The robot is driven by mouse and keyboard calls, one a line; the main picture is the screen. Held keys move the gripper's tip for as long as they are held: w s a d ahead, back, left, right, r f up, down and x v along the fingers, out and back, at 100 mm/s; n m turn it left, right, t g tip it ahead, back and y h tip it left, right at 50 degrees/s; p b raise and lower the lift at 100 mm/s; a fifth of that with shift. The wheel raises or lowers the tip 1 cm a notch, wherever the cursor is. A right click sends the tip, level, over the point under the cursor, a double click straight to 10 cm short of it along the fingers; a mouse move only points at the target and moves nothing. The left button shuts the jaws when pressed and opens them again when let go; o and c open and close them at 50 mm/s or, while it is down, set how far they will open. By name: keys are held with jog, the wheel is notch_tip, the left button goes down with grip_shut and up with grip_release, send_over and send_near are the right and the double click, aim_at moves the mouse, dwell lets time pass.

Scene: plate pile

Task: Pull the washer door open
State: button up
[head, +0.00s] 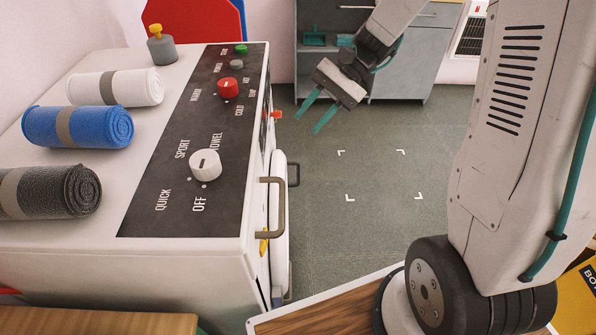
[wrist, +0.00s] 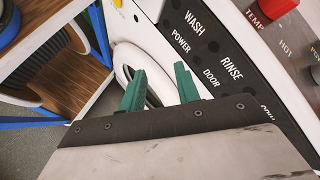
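The washer (head: 80,262) is a white machine at the left of the head view, with a dark control panel (head: 160,205) on top. Its front faces right and shows only edge-on. A white door (head: 279,222) shows as a narrow strip there, with a dark handle (head: 294,174); I cannot tell whether it stands ajar. My gripper (head: 308,121) is open and empty, apart from the washer, beyond the handle and above the floor. In the wrist view, the teal fingers (wrist: 160,75) are spread, with part of the round white door (wrist: 122,58) behind them.
A brown-grey bar handle (head: 274,205) sticks out at the washer's near front corner. A grey cabinet (head: 415,65) is at the back. Green floor (head: 370,230) is free to the right. A wooden surface (head: 330,308) is near.

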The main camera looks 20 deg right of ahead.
jog(key=w+d+f+m+t+y, duration=0.2)
jog(key=w+f+m+y, duration=0.15)
jog(key=w+f, duration=0.4)
jog(key=w+d+f+m+t+y, duration=0.2)
jog(key=w+f+m+t, duration=0.15)
jog(key=f, duration=0.65)
jog(key=m+t, duration=0.7)
jog(key=m, duration=0.2)
send_over(298, 184)
jog(key=f, duration=1.8)
jog(key=shift+w+d+f, duration=0.1)
jog(key=shift+w+f, duration=0.25)
jog(key=shift+f, duration=0.05)
grip_shut()
